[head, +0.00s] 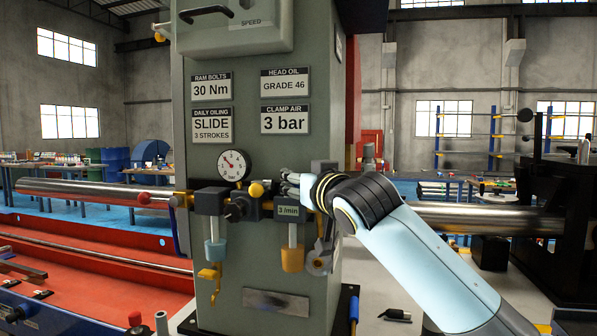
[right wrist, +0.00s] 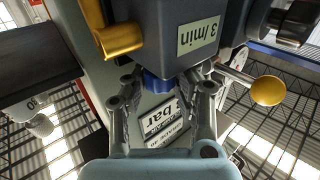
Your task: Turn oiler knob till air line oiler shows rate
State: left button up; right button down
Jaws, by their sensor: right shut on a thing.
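The air line oiler (head: 289,211) is a dark block on the front of the grey-green machine column, with a "3/min" label and a clear bowl with an amber bottom (head: 292,260) below. In the right wrist view the oiler block (right wrist: 170,35) appears upside down. The blue oiler knob (right wrist: 158,87) sticks out of its top; my gripper hides it in the head view. My right gripper (head: 290,184) is shut on the knob, one finger on each side, and also shows in the wrist view (right wrist: 163,92). My left gripper is not in view.
Left of the oiler are a round dial gauge (head: 234,165), a yellow ball-ended lever (head: 256,189) and a filter unit (head: 210,202). Brass pipe (right wrist: 118,38) is beside the oiler. A "CLAMP AIR 3 bar" plate (head: 285,118) is above. A steel bar (head: 90,192) extends left.

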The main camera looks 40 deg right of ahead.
jog(key=shift+f+m+g+h, duration=0.1)
jog(key=shift+m+g+h, duration=0.2)
jog(key=shift+m+h, duration=0.7)
jog(key=shift+h, duration=0.4)
jog(key=c, duration=1.3)
grip_release()
jog(key=v, duration=1.2)
